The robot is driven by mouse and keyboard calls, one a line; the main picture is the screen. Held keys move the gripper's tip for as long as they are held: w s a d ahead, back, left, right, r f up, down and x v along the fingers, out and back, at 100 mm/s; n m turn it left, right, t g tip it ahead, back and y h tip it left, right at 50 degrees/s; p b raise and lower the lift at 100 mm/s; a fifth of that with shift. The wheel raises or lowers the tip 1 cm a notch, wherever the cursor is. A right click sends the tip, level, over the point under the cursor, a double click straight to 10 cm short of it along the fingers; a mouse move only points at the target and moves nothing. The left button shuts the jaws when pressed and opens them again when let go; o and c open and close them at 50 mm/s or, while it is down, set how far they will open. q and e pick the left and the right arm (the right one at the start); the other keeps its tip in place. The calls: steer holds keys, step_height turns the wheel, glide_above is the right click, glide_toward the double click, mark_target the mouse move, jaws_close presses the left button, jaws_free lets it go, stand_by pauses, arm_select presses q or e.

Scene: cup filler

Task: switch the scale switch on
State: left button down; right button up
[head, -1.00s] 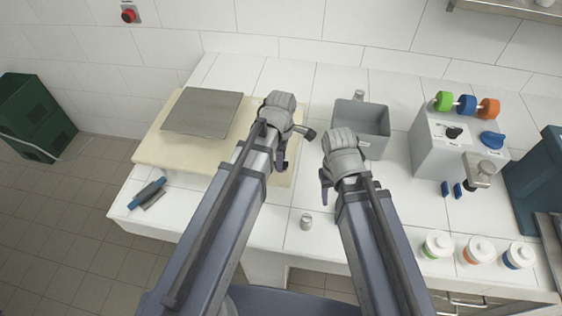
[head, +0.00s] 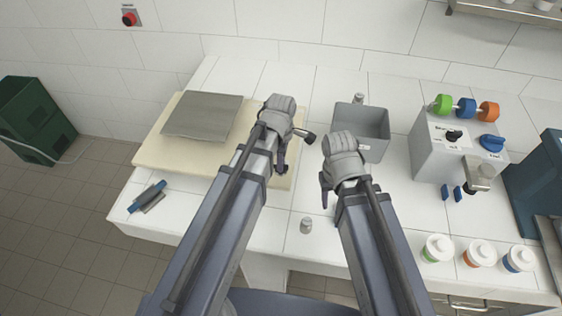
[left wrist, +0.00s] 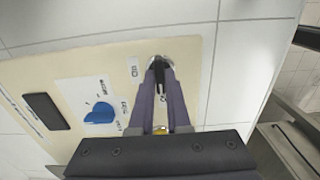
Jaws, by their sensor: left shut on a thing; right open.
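The scale is a cream slab (head: 150,150) with a steel plate (head: 203,115) on top, at the back left of the counter. In the left wrist view its cream panel (left wrist: 95,60) carries a blue knob (left wrist: 99,113), a dark display (left wrist: 46,111) and the small black scale switch (left wrist: 160,74) in a silver collar. My left gripper (left wrist: 161,84) is shut on the switch, one finger on each side. In the head view my left gripper (head: 282,167) is at the slab's right part, and my arm hides the switch. My right gripper (head: 325,192) is open and empty over the counter.
A grey bin (head: 362,130) stands behind my right gripper. A grey machine (head: 435,150) with knobs is at the right, with several lidded jars (head: 480,252) in front. A small metal cylinder (head: 306,224) stands between my arms. A blue-handled tool (head: 147,196) lies at the left.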

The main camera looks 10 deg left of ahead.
arm_select(q)
steer(key=m, duration=0.4)
steer(key=shift+m, duration=0.4)
steer(key=m, duration=0.4)
steer(key=shift+m, duration=0.3)
steer(key=m, duration=0.4)
steer(key=shift+m, duration=2.2)
steer(key=c, duration=0.9)
jaws_free()
